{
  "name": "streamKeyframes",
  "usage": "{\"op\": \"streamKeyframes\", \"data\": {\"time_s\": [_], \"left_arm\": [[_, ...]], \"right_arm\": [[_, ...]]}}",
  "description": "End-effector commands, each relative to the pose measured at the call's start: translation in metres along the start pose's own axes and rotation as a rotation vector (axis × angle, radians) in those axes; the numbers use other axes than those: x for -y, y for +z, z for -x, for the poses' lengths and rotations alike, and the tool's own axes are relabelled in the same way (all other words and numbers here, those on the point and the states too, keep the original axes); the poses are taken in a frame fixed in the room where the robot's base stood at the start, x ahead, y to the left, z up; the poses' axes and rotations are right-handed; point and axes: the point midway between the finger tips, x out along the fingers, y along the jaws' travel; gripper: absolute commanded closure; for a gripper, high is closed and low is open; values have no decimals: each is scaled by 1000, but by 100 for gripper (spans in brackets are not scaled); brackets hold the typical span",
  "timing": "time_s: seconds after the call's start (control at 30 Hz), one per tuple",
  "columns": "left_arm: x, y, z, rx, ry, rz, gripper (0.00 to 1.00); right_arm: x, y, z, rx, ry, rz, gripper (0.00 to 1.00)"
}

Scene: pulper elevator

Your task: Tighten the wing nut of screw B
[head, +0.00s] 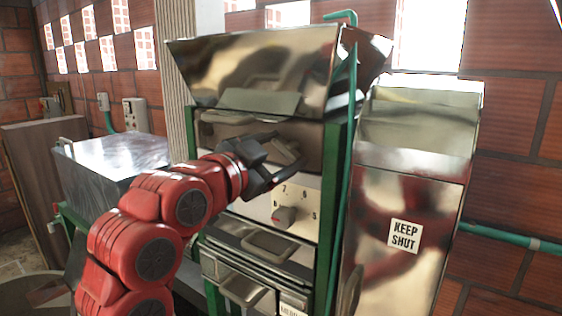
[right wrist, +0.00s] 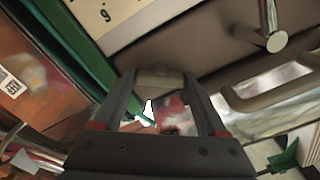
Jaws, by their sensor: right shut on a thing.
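My right gripper (head: 280,166) reaches the front of the metal machine, just above its numbered dial panel. In the right wrist view its two dark fingers (right wrist: 160,78) are closed on a small taupe piece, which I take to be a wing nut (right wrist: 160,84). In the head view a taupe piece (head: 286,150) shows at the fingertips, partly covered by them. I cannot read a letter B on it or tell how tight it is. Its screw is hidden. My left gripper is not in view.
A dial knob (head: 284,217) sits on the numbered panel below my gripper. Drawers with handles (head: 268,244) are lower down. A green pipe (head: 345,150) runs up the machine's right side. A steel cabinet marked KEEP SHUT (head: 404,236) stands to the right.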

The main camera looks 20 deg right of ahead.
Motion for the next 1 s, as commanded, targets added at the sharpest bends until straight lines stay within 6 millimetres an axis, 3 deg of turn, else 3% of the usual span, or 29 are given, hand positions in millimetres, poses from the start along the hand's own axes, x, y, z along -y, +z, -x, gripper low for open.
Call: {"op": "streamKeyframes", "data": {"time_s": [0.6,1.0], "left_arm": [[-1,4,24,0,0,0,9],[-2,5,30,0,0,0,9]], "right_arm": [[-1,1,0,0,0,-584,81],[0,0,0,0,0,-872,81]]}}
